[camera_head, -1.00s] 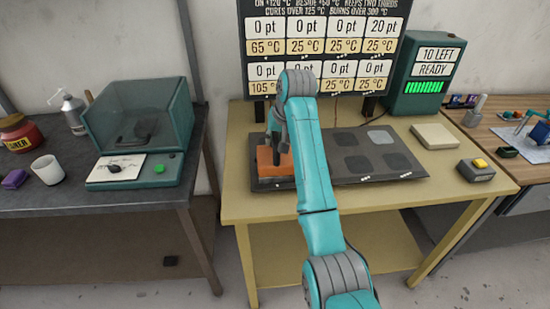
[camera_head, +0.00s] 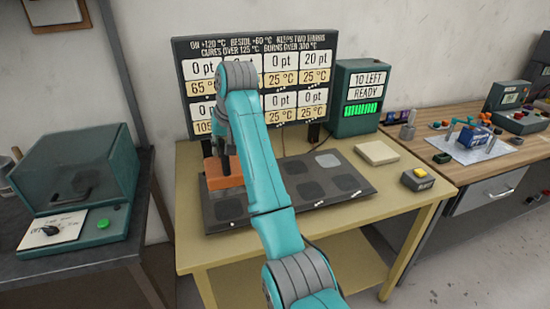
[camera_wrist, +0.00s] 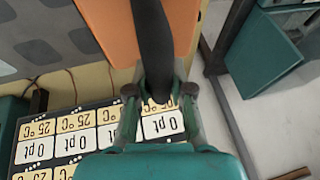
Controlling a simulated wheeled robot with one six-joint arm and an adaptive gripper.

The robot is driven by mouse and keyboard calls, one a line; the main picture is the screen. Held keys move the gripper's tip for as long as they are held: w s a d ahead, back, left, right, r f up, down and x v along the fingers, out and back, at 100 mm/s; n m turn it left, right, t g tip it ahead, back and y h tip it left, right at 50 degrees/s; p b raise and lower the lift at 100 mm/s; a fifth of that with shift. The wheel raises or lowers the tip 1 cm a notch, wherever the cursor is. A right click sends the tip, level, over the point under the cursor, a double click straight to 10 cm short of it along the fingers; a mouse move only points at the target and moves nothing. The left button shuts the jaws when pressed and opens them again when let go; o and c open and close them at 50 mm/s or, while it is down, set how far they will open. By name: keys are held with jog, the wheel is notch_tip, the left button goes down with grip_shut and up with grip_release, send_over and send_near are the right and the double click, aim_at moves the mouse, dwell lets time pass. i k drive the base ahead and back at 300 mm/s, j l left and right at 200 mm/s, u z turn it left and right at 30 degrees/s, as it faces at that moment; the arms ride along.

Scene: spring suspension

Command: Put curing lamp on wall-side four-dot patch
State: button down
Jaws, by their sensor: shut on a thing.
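The curing lamp looks to be the orange block (camera_head: 224,174) with a black upright handle. It is at the left end of the dark patch mat (camera_head: 240,222), over its far-left part; whether it touches the mat I cannot tell. My gripper (camera_head: 222,146) is shut on the black handle from above, and the wrist view shows the handle (camera_wrist: 152,40) between the fingers. The mat has two rows of patches, with white dot marks along the front edge. My arm hides the mat's middle-left.
A readout board (camera_head: 300,62) stands behind the mat. A glass-lidded green case (camera_head: 75,165) is at left.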

aim_at(328, 160)
jog(key=i+l, duration=0.15)
jog(key=l, duration=0.2)
jog(key=i+l, duration=0.15)
jog(key=l, duration=0.2)
jog(key=i+l, duration=0.2)
jog(key=l, duration=0.2)
jog(key=i+l, duration=0.15)
jog(key=l, duration=0.2)
jog(key=i+l, duration=0.15)
jog(key=l, duration=0.2)
